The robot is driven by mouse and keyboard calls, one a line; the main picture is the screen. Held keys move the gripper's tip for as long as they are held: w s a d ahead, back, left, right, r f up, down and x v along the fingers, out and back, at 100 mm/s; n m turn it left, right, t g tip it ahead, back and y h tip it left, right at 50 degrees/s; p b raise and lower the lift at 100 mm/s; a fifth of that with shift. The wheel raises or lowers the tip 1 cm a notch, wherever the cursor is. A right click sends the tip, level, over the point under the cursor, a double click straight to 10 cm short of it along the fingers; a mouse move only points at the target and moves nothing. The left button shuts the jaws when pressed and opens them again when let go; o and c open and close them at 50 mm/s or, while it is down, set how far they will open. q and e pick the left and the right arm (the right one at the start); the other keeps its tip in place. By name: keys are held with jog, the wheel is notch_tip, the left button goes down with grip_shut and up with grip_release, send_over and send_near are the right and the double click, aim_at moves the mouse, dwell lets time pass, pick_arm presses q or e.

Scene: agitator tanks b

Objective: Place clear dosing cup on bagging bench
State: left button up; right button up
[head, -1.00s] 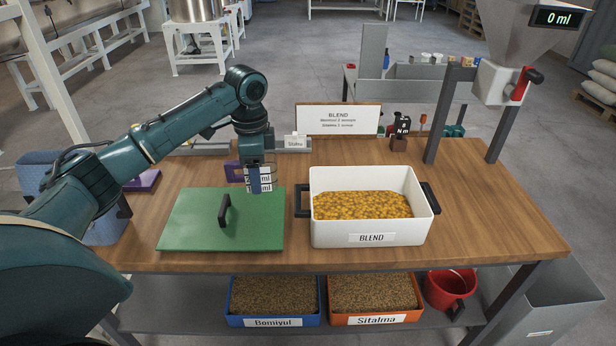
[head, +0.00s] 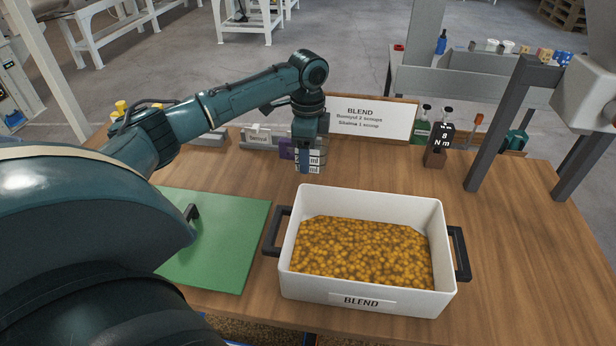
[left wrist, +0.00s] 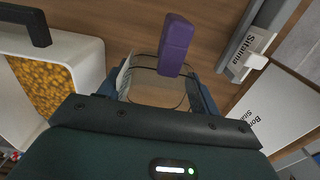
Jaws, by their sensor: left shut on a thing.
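My left gripper (head: 308,168) is shut on the clear dosing cup (left wrist: 150,88), which shows see-through between the two fingers in the left wrist view. In the head view the fingers and white "ml" labels (head: 313,161) mostly hide the cup. The gripper points down over the wooden bench (head: 380,176), behind the left part of the white BLEND tub. I cannot tell whether the cup touches the wood. Nothing in these frames names a bagging bench. My right gripper is not in view.
The white BLEND tub (head: 365,300) holds yellow-brown grains. A green board (head: 225,245) lies left of it. A BLEND sign (head: 365,118) stands behind the gripper. A purple object (left wrist: 175,45) is close to the cup. Grey posts (head: 500,130) rise at the right.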

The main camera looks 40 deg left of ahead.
pick_arm(q)
notch_tip(320, 180, down, 6)
jog(key=shift+f, duration=0.25)
jog(key=o, duration=1)
jog(key=shift+f, duration=0.1)
